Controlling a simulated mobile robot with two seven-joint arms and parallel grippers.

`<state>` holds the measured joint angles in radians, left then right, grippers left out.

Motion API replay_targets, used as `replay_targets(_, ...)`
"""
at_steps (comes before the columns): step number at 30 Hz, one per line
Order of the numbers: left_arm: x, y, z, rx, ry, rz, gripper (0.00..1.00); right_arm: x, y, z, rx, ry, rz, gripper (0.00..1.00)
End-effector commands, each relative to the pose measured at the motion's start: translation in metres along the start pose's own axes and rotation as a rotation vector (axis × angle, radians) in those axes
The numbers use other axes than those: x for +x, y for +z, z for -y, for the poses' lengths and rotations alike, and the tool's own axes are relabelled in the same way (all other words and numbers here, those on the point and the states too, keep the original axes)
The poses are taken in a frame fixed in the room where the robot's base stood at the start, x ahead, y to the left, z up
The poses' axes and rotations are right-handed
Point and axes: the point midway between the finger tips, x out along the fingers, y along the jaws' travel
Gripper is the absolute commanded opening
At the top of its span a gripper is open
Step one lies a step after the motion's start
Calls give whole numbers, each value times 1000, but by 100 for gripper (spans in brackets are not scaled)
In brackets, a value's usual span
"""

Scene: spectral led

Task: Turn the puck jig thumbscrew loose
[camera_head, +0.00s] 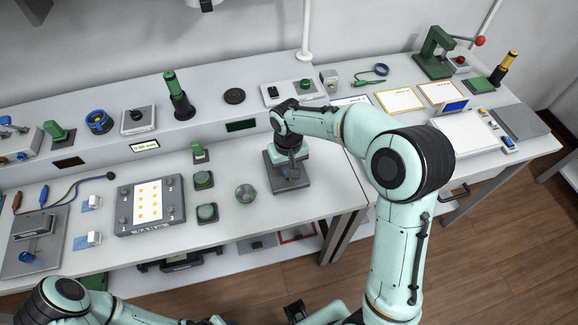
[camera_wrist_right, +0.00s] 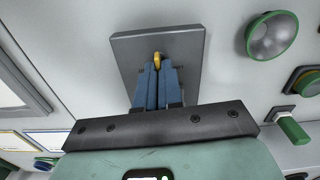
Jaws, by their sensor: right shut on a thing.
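The puck jig (camera_head: 299,183) is a dark grey block on the bench under my right arm. It also shows in the right wrist view as a flat grey plate (camera_wrist_right: 128,49). A small yellow piece, likely the thumbscrew (camera_wrist_right: 157,57), shows at the tips of my right gripper (camera_wrist_right: 158,68). The two blue fingers are close together and shut on it. In the head view, my right gripper (camera_head: 291,169) points down over the jig, and my wrist hides most of it. My left arm is at the bottom left; its gripper is not visible.
A grey panel (camera_head: 149,205) with yellow dots lies further left. The bench's front edge is close to the jig. A raised shelf (camera_head: 200,128) runs behind.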

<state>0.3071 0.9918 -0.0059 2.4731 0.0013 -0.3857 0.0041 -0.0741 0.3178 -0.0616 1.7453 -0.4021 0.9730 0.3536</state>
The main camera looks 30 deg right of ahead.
Motion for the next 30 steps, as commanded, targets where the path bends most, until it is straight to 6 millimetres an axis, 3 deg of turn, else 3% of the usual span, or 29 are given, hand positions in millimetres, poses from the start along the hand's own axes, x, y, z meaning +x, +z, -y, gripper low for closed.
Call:
replay_targets(18, -12, -5, -6, 3, 3, -8, 43, -2, 0, 4, -560, 0, -3, 0)
replay_targets(30, -15, -7, -8, 4, 4, -10, 43, -2, 1, 5, -765, 1, -4, 0)
